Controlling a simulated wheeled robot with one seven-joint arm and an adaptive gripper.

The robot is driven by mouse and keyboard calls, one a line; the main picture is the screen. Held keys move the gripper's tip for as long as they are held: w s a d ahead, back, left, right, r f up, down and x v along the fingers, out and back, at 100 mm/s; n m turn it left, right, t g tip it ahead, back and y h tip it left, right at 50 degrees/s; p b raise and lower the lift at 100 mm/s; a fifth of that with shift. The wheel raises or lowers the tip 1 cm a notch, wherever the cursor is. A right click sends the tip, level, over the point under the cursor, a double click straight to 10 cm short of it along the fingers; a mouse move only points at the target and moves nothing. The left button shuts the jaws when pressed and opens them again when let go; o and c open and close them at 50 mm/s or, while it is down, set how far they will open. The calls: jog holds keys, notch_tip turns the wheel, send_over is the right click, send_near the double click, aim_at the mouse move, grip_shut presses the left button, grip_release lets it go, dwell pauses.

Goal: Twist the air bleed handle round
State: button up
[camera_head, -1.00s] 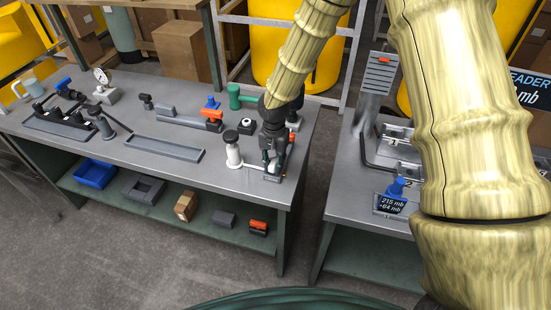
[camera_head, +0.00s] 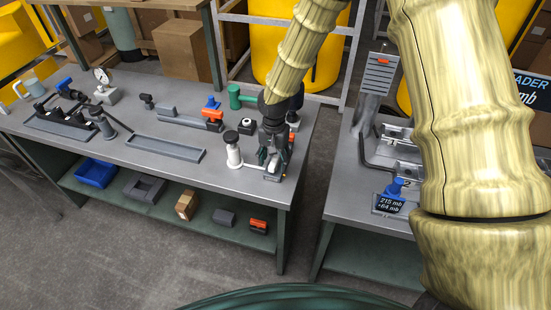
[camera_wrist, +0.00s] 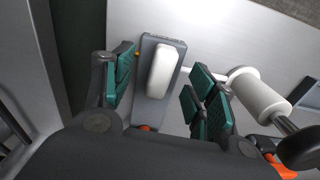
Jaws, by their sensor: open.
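A pale, rounded elongated handle (camera_wrist: 161,70) sits on a narrow grey body in the wrist view; it looks like the air bleed handle. My gripper (camera_wrist: 164,78) is open, with one green-padded finger on each side of the handle. Gaps show on both sides, so the pads appear apart from it. In the head view my gripper (camera_head: 273,160) points down at the right end of the left bench, and hides most of the handle there. A thin pipe joins the grey body to a white cylinder (camera_wrist: 256,94) with a black knob.
The white cylinder (camera_head: 233,153) stands close left of my gripper. Orange-handled valve (camera_head: 212,114), green-headed part (camera_head: 237,97) and a black-topped white piece (camera_head: 247,125) lie behind. A grey tray (camera_head: 165,149) is farther left. The bench's front right edge is near.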

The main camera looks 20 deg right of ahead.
jog(key=shift+r+p, duration=1.7)
jog(key=shift+r, duration=0.95)
